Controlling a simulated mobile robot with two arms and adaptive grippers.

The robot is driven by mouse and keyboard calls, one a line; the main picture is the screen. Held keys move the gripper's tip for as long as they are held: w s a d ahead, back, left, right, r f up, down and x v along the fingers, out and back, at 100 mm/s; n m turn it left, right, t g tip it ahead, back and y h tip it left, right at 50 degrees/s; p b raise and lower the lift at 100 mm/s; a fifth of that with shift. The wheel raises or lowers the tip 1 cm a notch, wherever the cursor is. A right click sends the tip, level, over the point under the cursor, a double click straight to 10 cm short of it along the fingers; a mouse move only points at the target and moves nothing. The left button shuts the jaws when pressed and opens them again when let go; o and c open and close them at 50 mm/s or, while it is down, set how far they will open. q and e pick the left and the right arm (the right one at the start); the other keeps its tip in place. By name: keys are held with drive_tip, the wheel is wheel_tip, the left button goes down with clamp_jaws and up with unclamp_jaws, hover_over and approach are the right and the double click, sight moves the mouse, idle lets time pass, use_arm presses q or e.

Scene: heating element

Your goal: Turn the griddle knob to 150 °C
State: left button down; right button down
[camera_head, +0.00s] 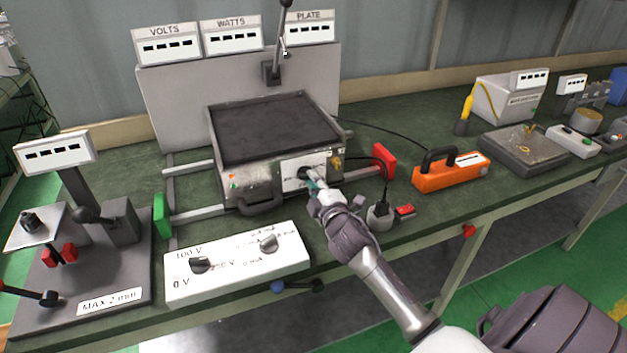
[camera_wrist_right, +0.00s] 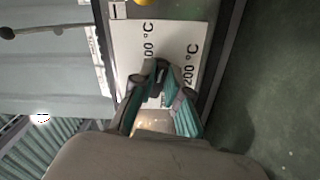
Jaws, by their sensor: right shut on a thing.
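The griddle (camera_head: 270,130) has a dark flat plate and a grey body on the green bench. Its white dial panel (camera_head: 320,160) is on the front, at the right side. My right gripper (camera_head: 312,180) reaches that panel from the front. In the right wrist view my right gripper (camera_wrist_right: 160,90) is shut on the griddle knob, which its fingers mostly hide. The dial panel (camera_wrist_right: 130,45) there carries a label ending in "00 °C" and a "200 °C" label. The knob's pointer is hidden, so its setting cannot be told. My left gripper is not in view.
A black plug (camera_head: 379,213) sits close right of my right gripper. A red block (camera_head: 384,160) and an orange device (camera_head: 451,172) stand further right.

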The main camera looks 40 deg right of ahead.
drive_tip(key=shift+f+m, duration=0.1)
drive_tip(key=shift+m, duration=1.2)
drive_tip(key=c, duration=1.2)
unclamp_jaws()
drive_tip(key=shift+o, duration=0.2)
drive_tip(key=v, duration=1.2)
